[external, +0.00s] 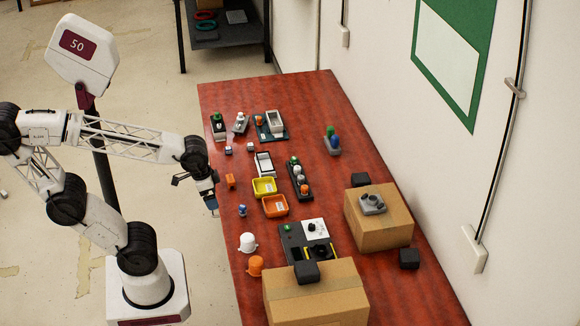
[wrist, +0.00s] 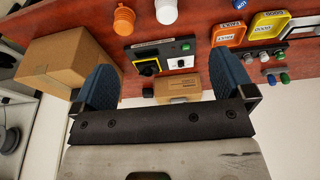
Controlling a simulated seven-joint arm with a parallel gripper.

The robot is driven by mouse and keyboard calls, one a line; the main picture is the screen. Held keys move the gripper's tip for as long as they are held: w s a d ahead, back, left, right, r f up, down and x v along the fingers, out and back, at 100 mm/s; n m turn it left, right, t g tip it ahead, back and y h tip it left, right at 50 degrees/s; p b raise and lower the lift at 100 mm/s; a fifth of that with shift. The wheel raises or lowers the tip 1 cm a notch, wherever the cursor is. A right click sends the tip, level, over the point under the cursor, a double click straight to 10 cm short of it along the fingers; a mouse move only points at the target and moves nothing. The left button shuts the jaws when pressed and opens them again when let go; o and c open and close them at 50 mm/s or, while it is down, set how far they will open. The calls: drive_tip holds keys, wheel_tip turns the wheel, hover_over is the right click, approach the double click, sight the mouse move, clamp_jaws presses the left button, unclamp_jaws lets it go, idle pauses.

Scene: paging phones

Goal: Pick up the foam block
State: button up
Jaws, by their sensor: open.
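I cannot tell for sure which thing is the foam block. Three dark blocks show in the external view: one (external: 361,179) behind the right cardboard box, one (external: 409,258) in front of that box, and one (external: 306,272) at the front box's back edge. A small orange block (external: 230,181) lies near the table's left edge. My gripper (external: 213,207) hangs at that left edge, apart from these blocks. In the wrist view my gripper (wrist: 168,85) has its two blue fingers spread wide, with nothing held between them.
Cardboard boxes (external: 316,295) (external: 380,218) stand at the front and right. The table's far end is clear.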

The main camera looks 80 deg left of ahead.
drive_tip(key=w+a+r+m, duration=0.2)
drive_tip(key=w, duration=0.6)
drive_tip(key=w+a+r+m, duration=0.1)
drive_tip(key=w+r+m, duration=0.15)
drive_tip(key=w, duration=0.65)
drive_tip(key=m+g, duration=0.3)
drive_tip(key=m, duration=1.1)
hover_over(362, 177)
drive_tip(key=f, duration=2.1)
drive_tip(key=shift+s+d+f, duration=0.2)
drive_tip(key=shift+s+f, duration=0.05)
drive_tip(key=shift+f, duration=0.1)
drive_tip(key=shift+w+a+f, duration=0.1)
drive_tip(key=shift+w+f, duration=0.05)
drive_tip(key=shift+f, duration=0.1)
drive_tip(key=shift+f, duration=0.1)
drive_tip(key=shift+f, duration=1.15)
